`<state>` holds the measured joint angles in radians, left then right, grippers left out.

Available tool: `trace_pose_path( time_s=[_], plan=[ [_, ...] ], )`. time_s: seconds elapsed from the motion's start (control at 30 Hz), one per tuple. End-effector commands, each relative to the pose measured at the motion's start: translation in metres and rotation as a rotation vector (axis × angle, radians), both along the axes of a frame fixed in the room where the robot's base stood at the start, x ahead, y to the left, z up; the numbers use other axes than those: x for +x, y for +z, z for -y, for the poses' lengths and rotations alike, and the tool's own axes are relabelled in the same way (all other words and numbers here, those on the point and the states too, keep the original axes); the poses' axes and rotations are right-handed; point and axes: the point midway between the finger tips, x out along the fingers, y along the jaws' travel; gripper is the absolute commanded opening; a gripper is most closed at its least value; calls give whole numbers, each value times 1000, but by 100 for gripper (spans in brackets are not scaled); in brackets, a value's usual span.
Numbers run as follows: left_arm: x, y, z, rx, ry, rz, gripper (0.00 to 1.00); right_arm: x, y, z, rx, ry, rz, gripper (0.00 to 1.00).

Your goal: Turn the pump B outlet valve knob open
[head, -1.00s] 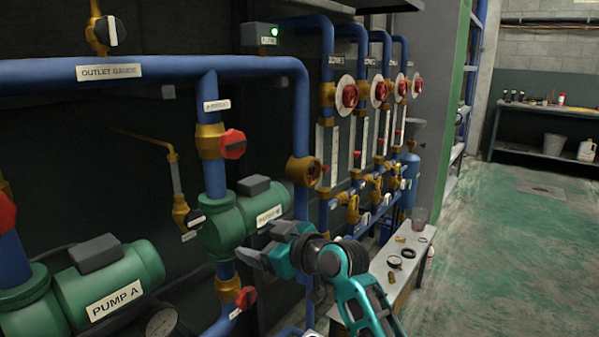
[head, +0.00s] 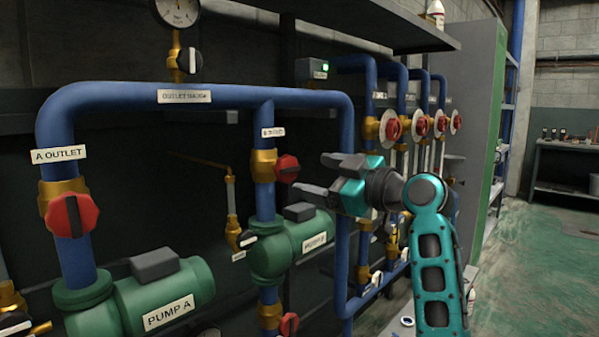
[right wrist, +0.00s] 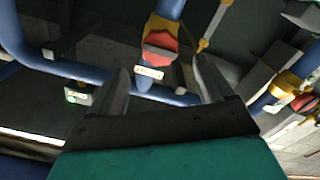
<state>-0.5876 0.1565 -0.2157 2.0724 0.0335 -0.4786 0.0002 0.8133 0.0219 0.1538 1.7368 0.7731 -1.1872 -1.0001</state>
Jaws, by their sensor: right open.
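The pump B outlet valve knob (head: 288,168) is red and sits on a brass valve body (head: 263,166) on the blue vertical pipe above green pump B (head: 295,245). Its small white label (head: 272,132) is above it. My right gripper (head: 314,175) is open and empty, just right of the knob at about its height in the head view. In the right wrist view the red knob (right wrist: 160,42) shows beyond and between the two open fingers (right wrist: 166,82), apart from them. My left gripper is not in view.
Pump A (head: 150,295) and its red outlet knob (head: 72,215) are at the left. A blue header pipe (head: 190,96) crosses above. Several red handwheels (head: 392,130) stand on the right pipes. A shelf (head: 370,25) overhangs at the top. Open floor (head: 545,260) lies at the right.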

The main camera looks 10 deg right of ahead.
Motion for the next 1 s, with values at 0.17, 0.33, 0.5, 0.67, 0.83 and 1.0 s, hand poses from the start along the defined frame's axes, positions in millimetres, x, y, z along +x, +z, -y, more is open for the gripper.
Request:
trace_pose_path(
  time_s=[0.17,0.33,0.5,0.67,0.83,1.0],
  plan=[
    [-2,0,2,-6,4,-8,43,19,1,-13,3,3,-1,80],
    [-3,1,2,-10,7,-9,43,36,1,-24,2,1,-1,80],
    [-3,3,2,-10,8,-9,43,53,1,-35,2,0,0,80],
    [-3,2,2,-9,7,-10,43,53,0,-35,0,-2,1,67],
    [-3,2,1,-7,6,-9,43,53,0,-34,-1,-2,1,51],
    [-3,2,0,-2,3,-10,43,53,0,-34,0,-3,1,35]
  ],
)
